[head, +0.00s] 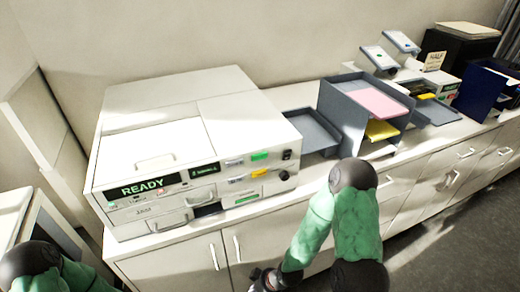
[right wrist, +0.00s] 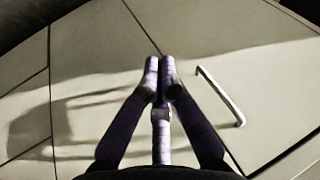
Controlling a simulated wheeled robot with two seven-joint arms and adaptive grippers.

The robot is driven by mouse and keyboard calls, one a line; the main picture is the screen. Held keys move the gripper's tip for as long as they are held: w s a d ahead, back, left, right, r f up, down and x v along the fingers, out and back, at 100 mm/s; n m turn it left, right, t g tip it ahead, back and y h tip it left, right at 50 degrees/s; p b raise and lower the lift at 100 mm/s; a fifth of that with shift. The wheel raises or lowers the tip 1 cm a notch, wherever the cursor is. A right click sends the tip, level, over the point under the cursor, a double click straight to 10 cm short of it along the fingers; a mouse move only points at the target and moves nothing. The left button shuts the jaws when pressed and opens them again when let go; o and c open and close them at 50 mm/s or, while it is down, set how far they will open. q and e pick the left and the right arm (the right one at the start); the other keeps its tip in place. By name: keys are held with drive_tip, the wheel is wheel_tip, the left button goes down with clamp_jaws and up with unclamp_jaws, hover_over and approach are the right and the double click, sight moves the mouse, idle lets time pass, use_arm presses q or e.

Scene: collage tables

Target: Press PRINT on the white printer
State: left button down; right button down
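The white printer (head: 165,125) stands on the cabinet top at the left of the head view. Its front has a black display reading READY (head: 143,186). To the right is a control panel (head: 258,170) with small coloured buttons or labels, green and yellow among them; their words are too small to read. My right gripper (head: 265,280) is at the bottom edge of the head view, below and in front of the printer, apart from it. In the right wrist view its fingertips (right wrist: 160,68) are together with nothing between them, facing a cabinet front. My left gripper is out of view.
Right of the printer stand a grey tray (head: 312,130) and a grey sorter (head: 345,112) with pink and yellow paper. Cabinet doors with handles (head: 213,257) run below the counter. Further right are small stands, boxes and a dark blue bin (head: 482,92).

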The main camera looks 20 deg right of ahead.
sight(259, 157)
drive_tip(key=w+d+r+n+t+p, duration=0.2)
drive_tip(key=r+n+p, duration=0.3)
drive_tip(key=r, duration=0.8)
drive_tip(key=w+d+r+n+t+y+p, duration=0.1)
drive_tip(key=w+d+r+n+p, duration=0.3)
drive_tip(key=r+n, duration=0.7)
drive_tip(key=w+d+r+n+t+y+p, duration=0.1)
drive_tip(key=w+d+r+n+t+p, duration=0.2)
drive_tip(key=r, duration=1.3)
drive_tip(key=d+n+p, duration=0.2)
drive_tip(key=n+p, duration=0.2)
drive_tip(key=n, duration=0.2)
drive_tip(key=shift+r, duration=0.2)
drive_tip(key=shift+w, duration=0.2)
drive_tip(key=shift+w+a+p, duration=0.15)
drive_tip(key=shift+w+p, duration=0.5)
drive_tip(key=shift+w, duration=3.65)
drive_tip(key=shift+w, duration=0.2)
drive_tip(key=shift+w, duration=0.25)
